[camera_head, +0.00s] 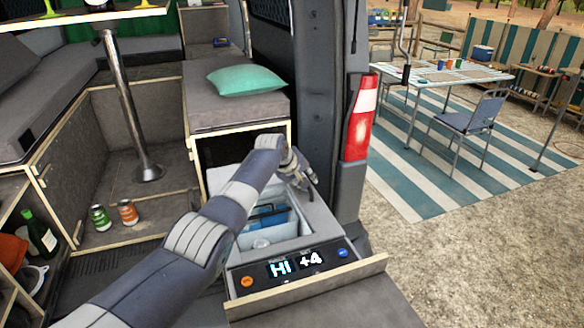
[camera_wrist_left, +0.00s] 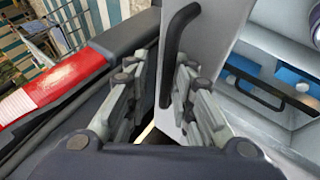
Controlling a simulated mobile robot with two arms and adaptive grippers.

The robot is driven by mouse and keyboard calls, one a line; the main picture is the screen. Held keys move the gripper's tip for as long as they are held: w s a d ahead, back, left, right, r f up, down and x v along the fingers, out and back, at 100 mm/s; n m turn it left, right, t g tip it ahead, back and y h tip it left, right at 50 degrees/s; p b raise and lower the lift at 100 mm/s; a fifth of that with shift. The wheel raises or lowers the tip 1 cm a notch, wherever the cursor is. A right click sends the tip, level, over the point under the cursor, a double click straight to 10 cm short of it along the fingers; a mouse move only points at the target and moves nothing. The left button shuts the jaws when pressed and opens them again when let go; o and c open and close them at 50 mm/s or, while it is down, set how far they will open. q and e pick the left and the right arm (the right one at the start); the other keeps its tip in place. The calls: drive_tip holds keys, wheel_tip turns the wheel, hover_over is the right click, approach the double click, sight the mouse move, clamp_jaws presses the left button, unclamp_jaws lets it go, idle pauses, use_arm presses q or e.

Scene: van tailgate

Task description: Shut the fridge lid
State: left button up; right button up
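The fridge (camera_head: 290,243) is a pull-out box at the van's rear, with its top open and a front panel reading "HI" and "+4". Blue items and a dark handle show inside. The grey lid panel (camera_wrist_left: 218,28) with a black bar handle (camera_wrist_left: 178,50) stands beside the opening in the left wrist view. My left gripper (camera_head: 308,180) is at the fridge's back right; in the left wrist view its fingers (camera_wrist_left: 160,85) are apart, on either side of the handle's lower part. Contact with the handle is unclear. My forearm hides part of the fridge. My right gripper is not in view.
The van's pillar and red tail light (camera_head: 360,118) stand close to the right of the fridge. A bench with a green cushion (camera_head: 247,80) is behind it. Two cans (camera_head: 128,211) stand on the floor at left. A wooden ledge (camera_head: 310,287) runs along the fridge front.

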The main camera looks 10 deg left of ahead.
use_arm(q)
drive_tip(key=v, duration=1.1)
drive_tip(key=shift+a+r, duration=0.15)
drive_tip(key=shift+r, duration=0.15)
drive_tip(key=shift+s, duration=0.1)
